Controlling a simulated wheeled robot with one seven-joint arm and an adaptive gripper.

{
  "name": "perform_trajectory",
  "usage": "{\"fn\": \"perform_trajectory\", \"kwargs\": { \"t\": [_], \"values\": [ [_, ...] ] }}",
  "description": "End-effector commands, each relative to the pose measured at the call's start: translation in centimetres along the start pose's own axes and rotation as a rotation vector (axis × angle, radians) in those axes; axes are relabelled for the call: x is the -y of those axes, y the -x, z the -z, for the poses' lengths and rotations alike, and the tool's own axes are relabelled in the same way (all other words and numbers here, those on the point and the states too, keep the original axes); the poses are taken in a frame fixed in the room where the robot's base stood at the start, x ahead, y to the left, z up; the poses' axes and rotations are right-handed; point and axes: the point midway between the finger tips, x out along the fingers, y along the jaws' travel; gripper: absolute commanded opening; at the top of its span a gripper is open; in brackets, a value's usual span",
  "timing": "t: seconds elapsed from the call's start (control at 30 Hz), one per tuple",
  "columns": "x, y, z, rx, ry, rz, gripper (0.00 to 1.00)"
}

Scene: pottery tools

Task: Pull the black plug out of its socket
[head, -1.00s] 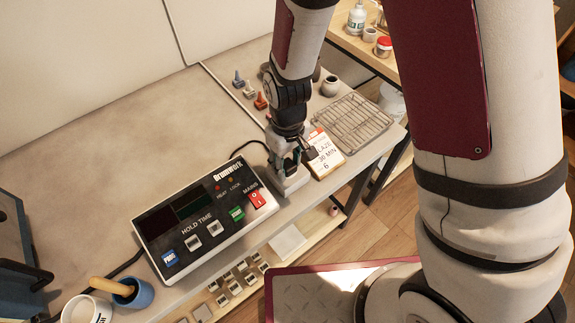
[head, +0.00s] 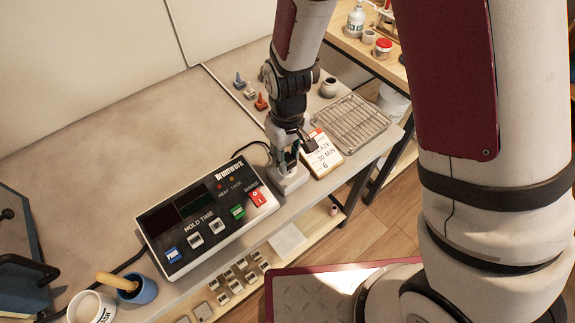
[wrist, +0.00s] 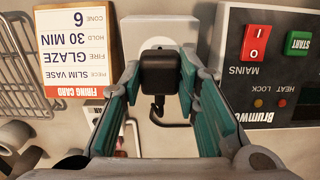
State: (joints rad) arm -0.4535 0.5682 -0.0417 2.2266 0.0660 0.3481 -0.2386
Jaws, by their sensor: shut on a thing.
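The black plug (wrist: 160,72) is in the middle of the wrist view, between the two teal finger pads of my gripper (wrist: 159,80). My gripper is shut on it. A black cord hangs from the plug. Behind the plug is the white socket block (wrist: 160,32) with its round face. I cannot tell how far the plug sits in the socket. In the head view my gripper (head: 284,157) points down over the white socket block (head: 290,184), at the bench's front edge. The plug is mostly hidden there by the fingers.
The control box (head: 190,222) with a red mains switch (head: 258,197) stands close left of the socket. A firing card (head: 324,160) stands close on the right, with a wire rack (head: 350,125) beyond. Small coloured pieces (head: 261,102) lie behind. The bench (head: 130,135) is clear at back left.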

Motion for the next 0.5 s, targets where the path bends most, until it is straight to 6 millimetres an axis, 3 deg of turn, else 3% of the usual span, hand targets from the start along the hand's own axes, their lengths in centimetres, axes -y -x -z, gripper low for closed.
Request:
{"fn": "perform_trajectory", "kwargs": {
  "t": [0.5],
  "values": [
    [0.0,2.0,0.0,-0.001,-0.001,0.0,0.0]
  ]
}}
